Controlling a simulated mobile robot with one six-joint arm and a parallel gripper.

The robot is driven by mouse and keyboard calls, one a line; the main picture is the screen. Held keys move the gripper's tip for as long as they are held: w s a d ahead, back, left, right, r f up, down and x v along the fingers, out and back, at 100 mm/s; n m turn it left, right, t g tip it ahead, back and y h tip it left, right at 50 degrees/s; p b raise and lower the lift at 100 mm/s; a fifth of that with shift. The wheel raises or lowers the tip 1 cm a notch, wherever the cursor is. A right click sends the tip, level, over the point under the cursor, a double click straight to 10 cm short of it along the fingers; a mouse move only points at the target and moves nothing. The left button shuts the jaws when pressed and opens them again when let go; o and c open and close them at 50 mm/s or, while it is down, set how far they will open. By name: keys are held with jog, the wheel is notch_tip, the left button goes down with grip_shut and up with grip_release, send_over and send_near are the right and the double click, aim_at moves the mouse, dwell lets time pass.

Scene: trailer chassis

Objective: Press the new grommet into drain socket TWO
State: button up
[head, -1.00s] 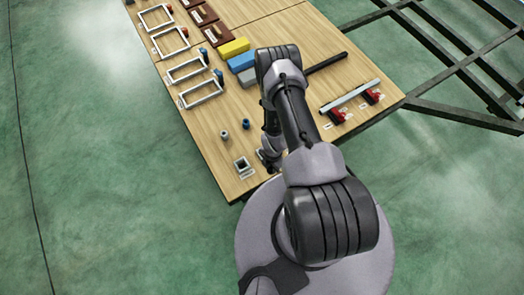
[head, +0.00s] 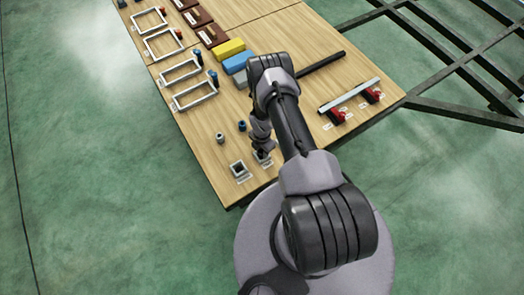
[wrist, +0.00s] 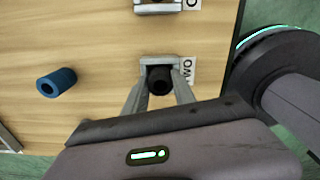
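Drain socket TWO (wrist: 160,62) is a small grey square frame on the wooden board, with a "TWO" label (wrist: 188,70) beside it in the wrist view. A black round grommet (wrist: 159,80) sits between the fingertips of my gripper (wrist: 160,88), at the socket's opening. The fingers appear closed on its sides. How deep the grommet sits in the socket is hidden. In the head view my gripper (head: 261,150) points down at the socket (head: 264,159) on the near end of the board.
Another grey square socket (head: 239,170) stands beside it, also at the top of the wrist view (wrist: 157,5). Frames, coloured blocks and a rail with red clamps (head: 338,116) lie farther off.

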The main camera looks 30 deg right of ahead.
jog(key=o, duration=0.4)
